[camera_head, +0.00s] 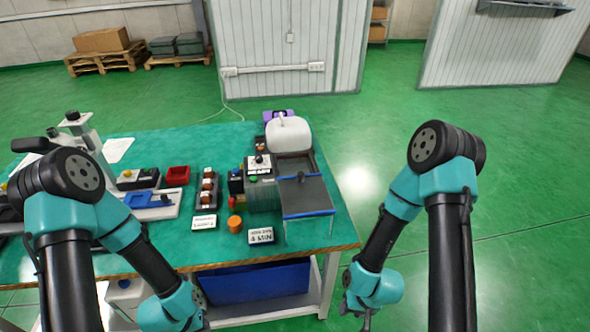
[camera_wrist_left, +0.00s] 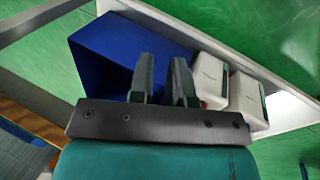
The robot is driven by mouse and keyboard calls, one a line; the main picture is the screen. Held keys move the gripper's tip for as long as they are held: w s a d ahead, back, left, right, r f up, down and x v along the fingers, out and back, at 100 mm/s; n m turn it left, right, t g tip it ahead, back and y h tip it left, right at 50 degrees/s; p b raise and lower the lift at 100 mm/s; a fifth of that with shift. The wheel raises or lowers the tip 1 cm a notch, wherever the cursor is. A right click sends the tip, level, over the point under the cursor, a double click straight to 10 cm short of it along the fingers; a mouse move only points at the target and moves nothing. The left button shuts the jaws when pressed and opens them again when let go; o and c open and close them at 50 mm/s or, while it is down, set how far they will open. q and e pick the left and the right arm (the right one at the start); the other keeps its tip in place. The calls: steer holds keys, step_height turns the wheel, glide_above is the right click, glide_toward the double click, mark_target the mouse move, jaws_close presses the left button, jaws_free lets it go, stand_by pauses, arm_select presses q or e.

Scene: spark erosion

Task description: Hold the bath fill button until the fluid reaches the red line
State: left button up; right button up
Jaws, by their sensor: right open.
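The machine with the bath stands on the right of the green table in the head view. A clear-sided bath (camera_head: 307,196) with blue edging sits beside a grey control box (camera_head: 263,196). A small green button (camera_head: 253,180) is on the box, and a white panel with a dark knob (camera_head: 258,160) is behind it. I cannot make out the red line or a fluid level. My right gripper (camera_head: 367,320) is open and empty at the bottom edge, right of the table. My left gripper (camera_wrist_left: 162,75) is open and empty, pointing toward the under-table space.
A blue bin (camera_head: 255,283) is under the table; it also shows in the left wrist view (camera_wrist_left: 105,55), beside white canisters (camera_wrist_left: 210,75). An orange cylinder (camera_head: 235,224) and a "4 MIN" sign (camera_head: 261,236) stand near the front edge. A red tray (camera_head: 178,175) is farther left.

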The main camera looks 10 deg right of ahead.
arm_select(q)
jaws_close()
stand_by(1.3)
